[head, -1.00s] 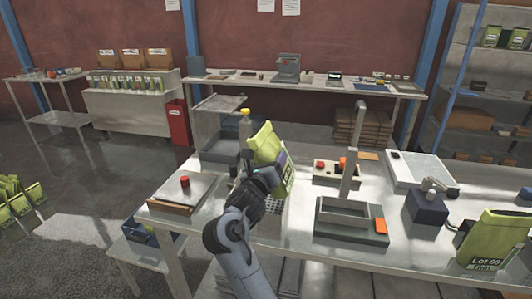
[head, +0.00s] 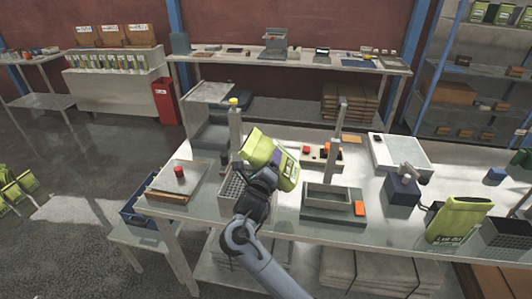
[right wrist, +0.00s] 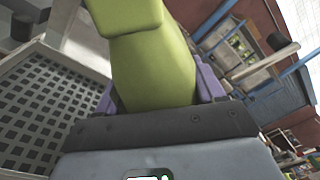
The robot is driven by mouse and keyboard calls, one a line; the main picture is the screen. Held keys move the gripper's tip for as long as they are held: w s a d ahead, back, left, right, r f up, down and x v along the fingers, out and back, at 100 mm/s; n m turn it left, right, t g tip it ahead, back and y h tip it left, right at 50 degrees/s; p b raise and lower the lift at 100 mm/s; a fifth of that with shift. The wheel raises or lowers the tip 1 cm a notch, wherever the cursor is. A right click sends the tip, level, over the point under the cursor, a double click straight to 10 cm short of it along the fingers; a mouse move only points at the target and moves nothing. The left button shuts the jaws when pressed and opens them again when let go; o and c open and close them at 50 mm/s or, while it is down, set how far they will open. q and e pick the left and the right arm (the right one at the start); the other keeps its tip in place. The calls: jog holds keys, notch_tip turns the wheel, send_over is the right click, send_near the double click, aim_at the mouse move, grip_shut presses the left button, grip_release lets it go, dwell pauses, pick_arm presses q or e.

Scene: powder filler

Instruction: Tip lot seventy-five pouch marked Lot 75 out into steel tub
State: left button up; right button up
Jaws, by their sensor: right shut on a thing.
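My right gripper (head: 268,178) is shut on a green pouch (head: 258,148) and holds it above the table. The pouch leans with its upper end toward the upper left; its label (head: 288,168) is partly covered and I cannot read it. In the right wrist view the pouch (right wrist: 150,70) fills the middle in front of the jaws. Below and left of the pouch is an open metal box with a perforated floor (head: 232,186); its floor also shows in the right wrist view (right wrist: 40,110). I cannot tell whether this is the steel tub. My left gripper is out of view.
A grey tray device with an upright post (head: 333,205) stands right of the gripper. A post with a yellow top (head: 235,125) stands close behind the pouch. A flat plate with a red knob (head: 180,180) is at left. Another green pouch (head: 457,218) stands at right.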

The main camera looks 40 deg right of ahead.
jog(key=shift+s+d+f+n+p, duration=0.1)
jog(key=shift+s+d+n+p, duration=0.3)
jog(key=shift+n+p, duration=0.9)
jog(key=f+n+p, duration=0.1)
jog(key=f+n, duration=0.1)
jog(key=s+f+n+p, duration=0.1)
jog(key=f+n, duration=0.1)
jog(key=shift+s+d+f, duration=0.1)
jog(key=shift+d, duration=0.1)
jog(key=n+p, duration=0.2)
jog(key=shift+r+n, duration=0.2)
jog(key=shift+n, duration=0.4)
dwell(1.6)
dwell(0.8)
dwell(0.3)
